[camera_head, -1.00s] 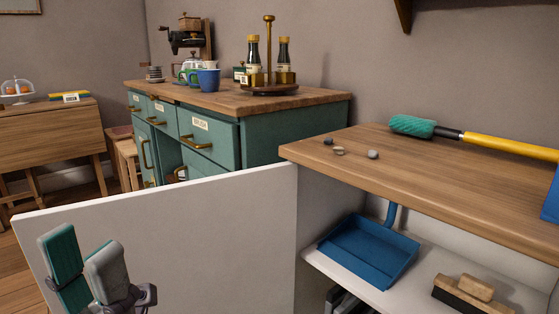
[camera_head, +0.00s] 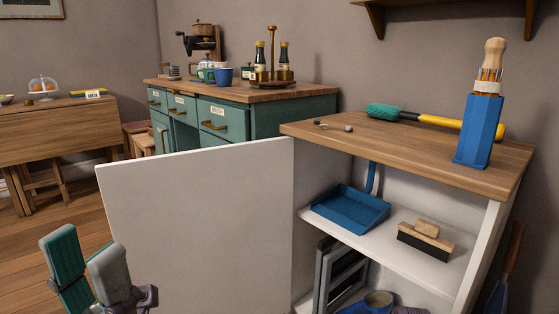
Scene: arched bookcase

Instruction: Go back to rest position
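My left gripper (camera_head: 84,246) shows at the lower left, with one teal-padded finger and one grey finger standing apart. It is open and nothing shows between the fingers. It is in front of the lower left part of an open white cabinet door (camera_head: 200,235). My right gripper is not in view.
The cabinet's wooden top (camera_head: 400,155) holds a blue holder (camera_head: 479,130), a yellow-handled duster (camera_head: 447,122) and a few pebbles (camera_head: 347,128). Inside are a blue dustpan (camera_head: 348,210) and a brush (camera_head: 426,240). A teal sideboard (camera_head: 270,120) stands behind. Floor shows at left.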

